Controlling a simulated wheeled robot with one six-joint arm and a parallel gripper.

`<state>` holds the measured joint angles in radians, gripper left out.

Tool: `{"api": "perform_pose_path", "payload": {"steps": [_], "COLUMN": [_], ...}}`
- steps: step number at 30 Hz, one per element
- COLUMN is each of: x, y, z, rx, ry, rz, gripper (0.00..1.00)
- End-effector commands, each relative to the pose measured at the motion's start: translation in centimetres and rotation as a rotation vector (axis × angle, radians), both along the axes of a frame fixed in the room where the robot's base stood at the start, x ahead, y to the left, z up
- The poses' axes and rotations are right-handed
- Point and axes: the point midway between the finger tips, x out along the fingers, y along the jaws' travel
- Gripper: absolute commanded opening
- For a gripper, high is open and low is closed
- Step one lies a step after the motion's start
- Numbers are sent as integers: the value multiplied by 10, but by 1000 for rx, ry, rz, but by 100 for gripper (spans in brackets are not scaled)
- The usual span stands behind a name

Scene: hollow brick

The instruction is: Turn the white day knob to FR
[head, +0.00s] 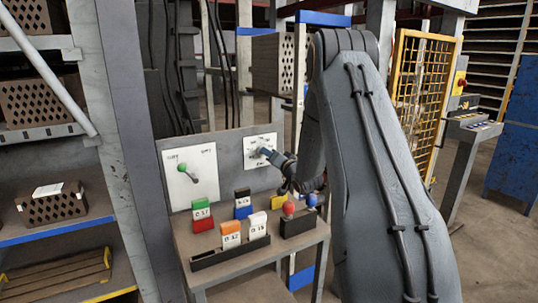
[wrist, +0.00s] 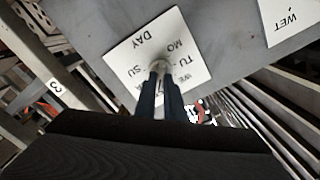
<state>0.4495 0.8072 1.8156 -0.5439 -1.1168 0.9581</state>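The white day panel (head: 251,141) is on the grey upright board behind the bench. It shows upside down in the wrist view (wrist: 130,62), with DAY, TU, MO, SU and WE readable; FR is not readable. The pale day knob (wrist: 159,65) is at the panel's middle, partly hidden by my fingers, so its pointing direction cannot be told. My gripper (wrist: 160,78) is at the panel, its two dark blue fingers close together on either side of the knob and seemingly shut on it. In the head view my gripper (head: 266,153) reaches the panel from the right.
A white panel (head: 200,163) with a green-tipped lever (head: 183,168) is left of the day panel. The bench (head: 225,277) below holds several coloured, labelled blocks (head: 202,215) and a black holder (head: 298,224) with a red and a blue ball. Shelving stands at the left.

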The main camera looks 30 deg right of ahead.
Motion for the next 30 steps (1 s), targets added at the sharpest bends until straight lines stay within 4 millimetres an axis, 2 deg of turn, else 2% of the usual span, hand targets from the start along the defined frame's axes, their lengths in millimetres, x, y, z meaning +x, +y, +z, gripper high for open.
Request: {"api": "perform_pose_path", "payload": {"steps": [1, 3, 14, 20, 30], "x": [-1, -1, 0, 0, 0], "y": [0, 0, 0, 0, 0], "z": [-3, -2, 3, 26, 82], "rx": [2, 1, -1, -2, -2], "ry": [5, 4, 0, -1, 0], "rz": [-1, 0, 0, 0, 0], "gripper": [16, 28, 28, 28, 28]}}
